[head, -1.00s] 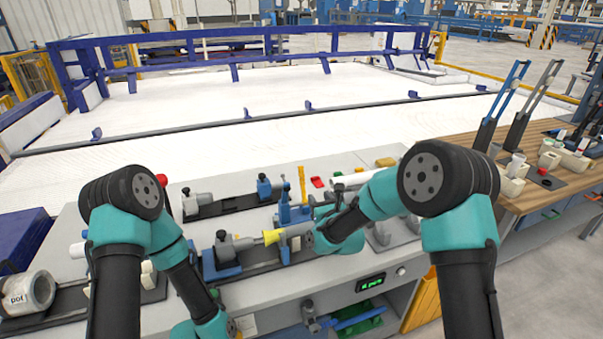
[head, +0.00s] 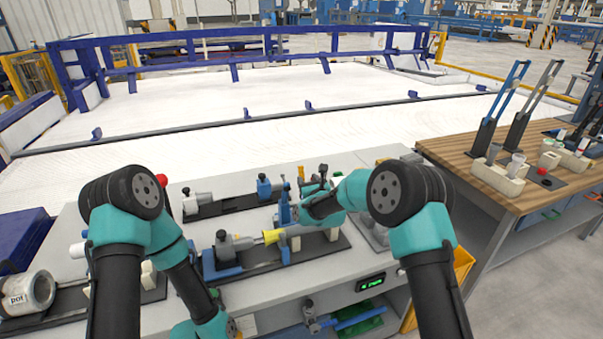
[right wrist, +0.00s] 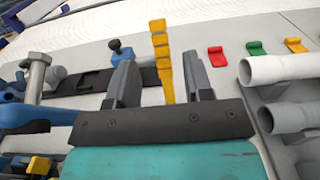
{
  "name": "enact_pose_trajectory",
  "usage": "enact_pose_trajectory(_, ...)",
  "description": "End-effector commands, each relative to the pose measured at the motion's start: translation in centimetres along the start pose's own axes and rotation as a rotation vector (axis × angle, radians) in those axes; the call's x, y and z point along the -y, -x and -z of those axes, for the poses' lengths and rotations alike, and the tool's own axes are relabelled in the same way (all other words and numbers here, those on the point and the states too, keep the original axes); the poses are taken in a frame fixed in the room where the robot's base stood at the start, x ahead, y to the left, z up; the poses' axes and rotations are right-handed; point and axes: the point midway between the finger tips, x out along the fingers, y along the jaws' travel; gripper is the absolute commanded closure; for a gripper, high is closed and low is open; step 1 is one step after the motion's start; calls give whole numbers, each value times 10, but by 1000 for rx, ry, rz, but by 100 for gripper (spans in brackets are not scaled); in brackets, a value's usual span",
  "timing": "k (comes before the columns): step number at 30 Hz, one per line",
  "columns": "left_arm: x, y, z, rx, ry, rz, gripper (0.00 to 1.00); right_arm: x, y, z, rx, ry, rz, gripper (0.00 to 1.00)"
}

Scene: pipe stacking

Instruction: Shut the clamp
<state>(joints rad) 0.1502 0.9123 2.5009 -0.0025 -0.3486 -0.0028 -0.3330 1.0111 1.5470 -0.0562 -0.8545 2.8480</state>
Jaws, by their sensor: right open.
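A blue clamp (head: 284,210) stands on the bench near the middle in the head view. In the right wrist view, blue fixture parts with a grey bolt-like post (right wrist: 38,75) show at the left; I cannot tell if they belong to this clamp. A yellow ribbed bar (right wrist: 163,60) shows between my right fingers, apparently beyond them. My right gripper (head: 308,186) is open and empty, just right of the blue clamp. Its two dark fingers also show in the right wrist view (right wrist: 158,75). My left arm reaches down to the bottom edge; its gripper is out of view.
A front fixture holds a yellow cone (head: 272,236) and grey pipe (head: 293,231), with a grey clamp head (head: 225,245) at its left. Red (right wrist: 217,56) and green (right wrist: 257,48) pieces lie beyond.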

Motion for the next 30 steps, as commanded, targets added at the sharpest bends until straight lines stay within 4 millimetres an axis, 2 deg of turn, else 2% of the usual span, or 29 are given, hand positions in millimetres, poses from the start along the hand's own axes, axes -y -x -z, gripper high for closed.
enact_pose_trajectory(9, 0, 0, 0, 0, 0, 0, 57, 0, -40, 0, 1, 0, 0, 53)
enact_pose_trajectory(15, 0, 0, 0, 0, 0, 0, 57, 0, -58, 0, 1, 0, 0, 53)
enact_pose_trajectory(28, 0, 0, 0, 0, 0, 0, 57, 0, -65, 0, 0, 0, 0, 53)
enact_pose_trajectory(30, 0, 0, 0, 0, 0, 0, 57, 0, -65, 0, 0, 0, 0, 58)
